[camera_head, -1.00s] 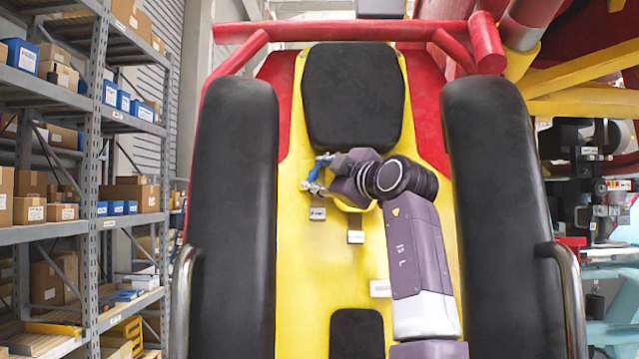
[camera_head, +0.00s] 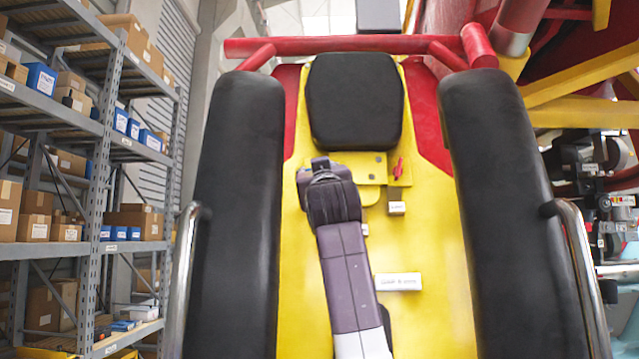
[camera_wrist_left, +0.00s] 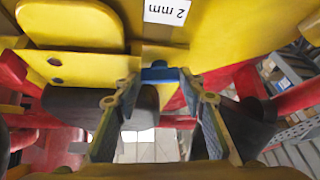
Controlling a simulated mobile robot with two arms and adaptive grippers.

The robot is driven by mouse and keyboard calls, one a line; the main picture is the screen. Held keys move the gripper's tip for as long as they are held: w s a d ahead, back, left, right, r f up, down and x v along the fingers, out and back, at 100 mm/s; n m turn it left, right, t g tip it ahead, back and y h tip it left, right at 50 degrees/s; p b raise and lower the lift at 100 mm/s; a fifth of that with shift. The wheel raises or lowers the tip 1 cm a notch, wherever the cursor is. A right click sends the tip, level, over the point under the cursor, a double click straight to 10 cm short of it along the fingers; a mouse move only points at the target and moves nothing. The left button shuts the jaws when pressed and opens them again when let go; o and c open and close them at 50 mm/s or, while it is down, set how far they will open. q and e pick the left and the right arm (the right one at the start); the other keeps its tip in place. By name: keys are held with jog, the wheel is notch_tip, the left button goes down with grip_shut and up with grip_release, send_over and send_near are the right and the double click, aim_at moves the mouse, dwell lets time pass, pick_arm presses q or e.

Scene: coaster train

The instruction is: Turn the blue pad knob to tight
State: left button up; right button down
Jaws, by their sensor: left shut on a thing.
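The blue pad knob (camera_wrist_left: 160,73) shows in the left wrist view as a short blue bar, at the edge of a yellow plate. My left gripper (camera_wrist_left: 160,84) has its two fingers on either side of the knob and is shut on it. In the head view my left wrist covers the knob and the fingertips, left of a small yellow bracket (camera_head: 373,168) below the black headrest pad. How far the knob is turned cannot be told. My right gripper is not in view.
A red knob (camera_head: 398,168) sits right of the bracket. A label reading "2 mm" (camera_wrist_left: 168,11) shows upside down in the wrist view. A white plate (camera_head: 398,281) is lower on the yellow seat back (camera_head: 430,240). Long black side pads (camera_head: 235,200) flank the seat.

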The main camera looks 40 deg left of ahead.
pick_arm(q)
jog(key=shift+s+r+m+t+h+b, duration=0.2)
jog(key=shift+m+t+h+b, duration=0.25)
jog(key=shift+m, duration=0.35)
jog(key=o, duration=0.9)
jog(key=shift+w, duration=0.1)
jog(key=shift+w+a+f, duration=0.15)
jog(key=shift+w+f, duration=0.05)
jog(key=v, duration=1.2)
jog(key=shift+a, duration=0.1)
